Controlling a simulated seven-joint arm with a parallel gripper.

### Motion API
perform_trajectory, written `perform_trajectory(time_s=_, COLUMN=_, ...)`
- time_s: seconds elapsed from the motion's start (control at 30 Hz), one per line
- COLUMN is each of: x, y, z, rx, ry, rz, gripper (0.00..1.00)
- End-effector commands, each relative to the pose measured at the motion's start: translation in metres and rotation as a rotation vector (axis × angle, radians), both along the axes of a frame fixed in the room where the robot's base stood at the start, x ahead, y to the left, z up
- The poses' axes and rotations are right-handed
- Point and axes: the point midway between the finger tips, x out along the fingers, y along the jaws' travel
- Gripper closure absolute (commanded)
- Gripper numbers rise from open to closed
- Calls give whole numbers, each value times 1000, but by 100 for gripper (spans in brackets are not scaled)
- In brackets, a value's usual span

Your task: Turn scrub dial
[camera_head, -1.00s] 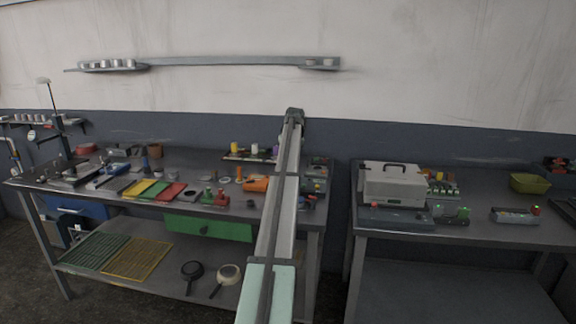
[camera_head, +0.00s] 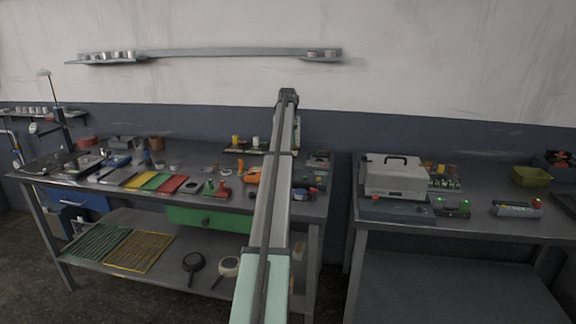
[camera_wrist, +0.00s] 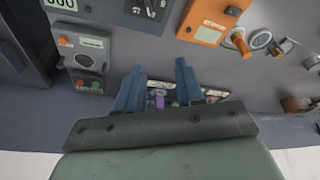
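My gripper (camera_wrist: 160,82) shows in the wrist view with its two blue-grey fingers apart and nothing held between them. It hangs above the left bench, and my arm hides it in the head view. No part is clearly marked as the scrub dial. The orange box also shows beside my arm in the head view (camera_head: 253,175). A grey panel (camera_wrist: 88,62) with small coloured buttons lies left of the fingers.
A narrow rack (camera_wrist: 205,92) with small items lies beyond the fingertips. The left bench (camera_head: 215,158) is crowded with coloured trays and small devices. A grey case (camera_head: 394,178) stands on the right bench. A gap separates the benches.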

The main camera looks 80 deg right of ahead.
Motion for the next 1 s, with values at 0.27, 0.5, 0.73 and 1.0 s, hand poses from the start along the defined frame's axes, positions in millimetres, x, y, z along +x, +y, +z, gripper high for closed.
perform_trajectory(time_s=0.27, x=-13, y=-12, z=4, rx=217, ry=107, rz=-39, gripper=63)
perform_trajectory(time_s=0.5, x=-17, y=5, z=-2, rx=289, ry=127, rz=-58, gripper=63)
perform_trajectory(time_s=0.73, x=-17, y=6, z=-31, rx=289, ry=126, rz=-59, gripper=63)
perform_trajectory(time_s=1.0, x=-17, y=5, z=-79, rx=287, ry=125, rz=-59, gripper=63)
